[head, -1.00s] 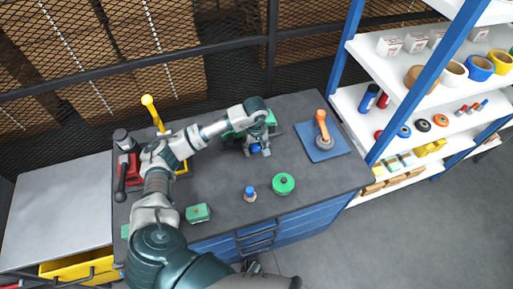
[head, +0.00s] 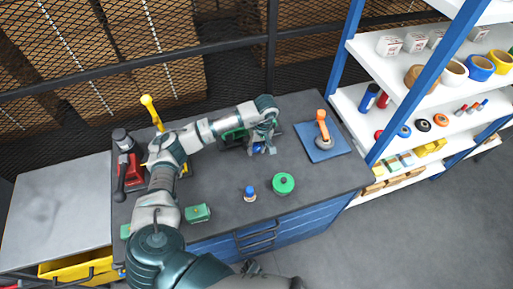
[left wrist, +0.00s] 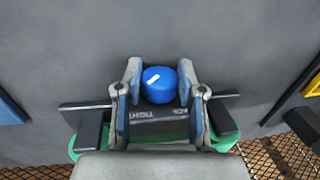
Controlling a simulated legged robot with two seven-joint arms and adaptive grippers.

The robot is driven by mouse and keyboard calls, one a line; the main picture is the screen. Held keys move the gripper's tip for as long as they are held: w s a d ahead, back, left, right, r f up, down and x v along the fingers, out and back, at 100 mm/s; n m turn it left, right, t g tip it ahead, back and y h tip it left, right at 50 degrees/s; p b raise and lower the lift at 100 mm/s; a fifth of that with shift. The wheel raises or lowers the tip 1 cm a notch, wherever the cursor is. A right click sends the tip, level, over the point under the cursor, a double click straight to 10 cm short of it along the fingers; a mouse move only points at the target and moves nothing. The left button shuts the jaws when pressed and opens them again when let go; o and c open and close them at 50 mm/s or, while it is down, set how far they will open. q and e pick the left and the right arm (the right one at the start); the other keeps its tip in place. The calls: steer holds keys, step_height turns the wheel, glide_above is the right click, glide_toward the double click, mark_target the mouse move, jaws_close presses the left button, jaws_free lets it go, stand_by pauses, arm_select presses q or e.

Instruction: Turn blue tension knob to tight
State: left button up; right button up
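The blue tension knob (left wrist: 160,85) is a round cap with a short white mark on top, tilted in the left wrist view. It is on a green and dark device (left wrist: 152,130) lettered "TIGHT", which appears upside down. My left gripper (left wrist: 160,80) has one finger on each side of the knob, and the fingers appear to touch it. In the head view, my left gripper (head: 262,148) is at the device near the back of the bench, and partly hides the knob (head: 257,149). A dark part at the bottom of the head view may be my right gripper (head: 252,268); its fingers are unclear.
On the dark bench (head: 230,205) are a green round knob (head: 284,184), a small blue-capped piece (head: 249,194), a green block (head: 197,213) and an orange-handled tool (head: 322,128) on a blue mat (head: 333,150). A red tool (head: 131,170) stands left. Shelves (head: 400,95) are right.

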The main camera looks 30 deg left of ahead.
arm_select(q)
steer(key=o, duration=0.4)
steer(key=shift+o, duration=0.2)
step_height(320, 180, up, 12)
steer(key=w+d, duration=0.1)
steer(key=shift+w+f, duration=0.15)
steer(key=shift+w, duration=0.15)
